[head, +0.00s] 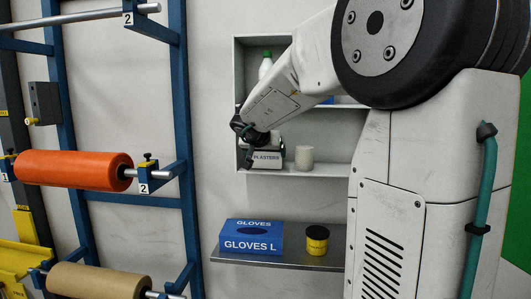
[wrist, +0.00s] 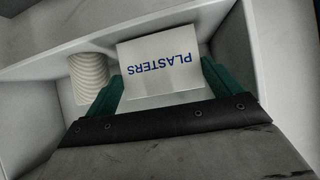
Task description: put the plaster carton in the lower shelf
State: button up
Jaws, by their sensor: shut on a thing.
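The plaster carton (head: 266,159) is a white box with blue "PLASTERS" lettering. In the wrist view the carton (wrist: 160,66) sits between the two green fingers of my gripper (wrist: 164,82), which is shut on it. In the head view my gripper (head: 262,146) is inside the lower shelf (head: 325,172) of the white wall cabinet, at its left side. The carton is low, close to the shelf floor; I cannot tell whether it touches. My arm hides part of the cabinet.
A pale ribbed roll (head: 304,158) stands right of the carton, also in the wrist view (wrist: 88,78). A bottle with a green cap (head: 266,65) is on the upper shelf. Below are a blue gloves box (head: 251,237) and a yellow tub (head: 317,240) on a grey ledge (head: 285,262).

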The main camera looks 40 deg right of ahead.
jog(key=shift+f, duration=0.2)
jog(key=o, duration=0.7)
jog(key=shift+r, duration=0.1)
